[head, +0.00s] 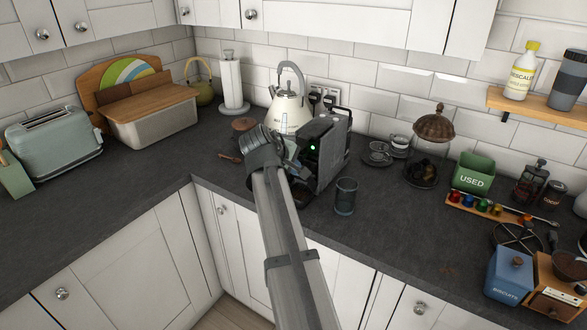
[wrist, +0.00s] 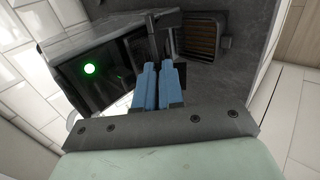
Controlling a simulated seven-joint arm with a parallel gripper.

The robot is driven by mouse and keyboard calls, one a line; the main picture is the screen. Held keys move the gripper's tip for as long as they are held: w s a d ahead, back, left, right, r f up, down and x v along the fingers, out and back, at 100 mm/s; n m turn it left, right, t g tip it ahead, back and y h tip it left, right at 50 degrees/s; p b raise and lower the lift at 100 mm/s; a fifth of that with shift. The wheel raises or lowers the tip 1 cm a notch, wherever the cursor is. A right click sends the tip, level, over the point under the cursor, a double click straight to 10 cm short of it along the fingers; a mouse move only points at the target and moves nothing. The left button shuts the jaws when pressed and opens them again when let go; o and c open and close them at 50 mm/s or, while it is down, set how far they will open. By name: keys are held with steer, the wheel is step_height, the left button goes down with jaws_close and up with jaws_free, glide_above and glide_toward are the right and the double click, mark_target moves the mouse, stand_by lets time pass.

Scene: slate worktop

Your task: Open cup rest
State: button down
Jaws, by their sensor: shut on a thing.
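The dark grey coffee machine (head: 328,150) stands on the worktop, a green light lit on its front. It also fills the upper wrist view (wrist: 110,50). My gripper (head: 294,162) is at the machine's front, largely hidden by my own arm in the head view. In the wrist view its blue fingers (wrist: 158,72) are close together on a thin dark part, which looks like the cup rest (wrist: 152,40). How far the cup rest is folded out cannot be told. A brown slatted grille (wrist: 201,42) shows to the right of the fingers.
A dark glass (head: 345,196) stands close to the machine's right front. A cream kettle (head: 287,110) is behind it. Stacked cups and saucers (head: 380,153) and a glass dome (head: 430,145) are to the right. The worktop front edge is near; the left worktop is partly clear.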

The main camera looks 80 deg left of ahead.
steer(key=shift+w, duration=0.1)
steer(key=c, duration=1.6)
jaws_free()
steer(key=shift+o, duration=0.2)
steer(key=v, duration=1.4)
steer(key=shift+f, duration=0.1)
